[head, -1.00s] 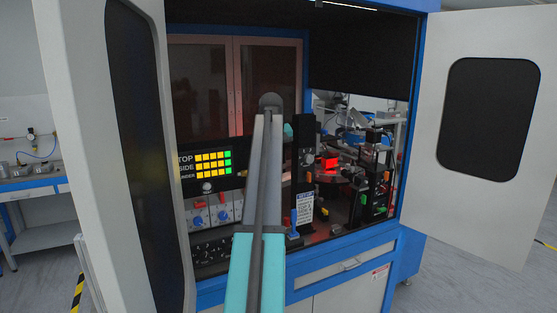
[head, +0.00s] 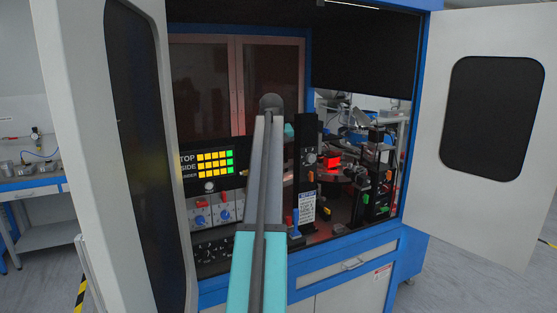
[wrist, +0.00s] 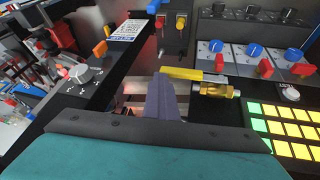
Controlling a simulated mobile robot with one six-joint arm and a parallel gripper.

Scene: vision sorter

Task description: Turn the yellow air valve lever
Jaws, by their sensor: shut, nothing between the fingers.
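The yellow air valve lever (wrist: 186,73) shows in the wrist view, just above the middle. It points left from a brass valve body (wrist: 216,89). My gripper (wrist: 168,78) is shut and empty, with its dark fingers pointing at the lever. The fingertips overlap the left part of the lever in the picture; I cannot tell whether they touch it. In the head view my arm covers the middle of the machine, and I cannot make out the lever or the fingers there.
A panel of yellow and green lights (wrist: 280,128) lies right of my gripper in the wrist view. Blue knobs and red levers (wrist: 252,68) sit beyond it. A black post with a grey dial (wrist: 85,77) stands on the left. The cabinet's right door (head: 490,130) is open.

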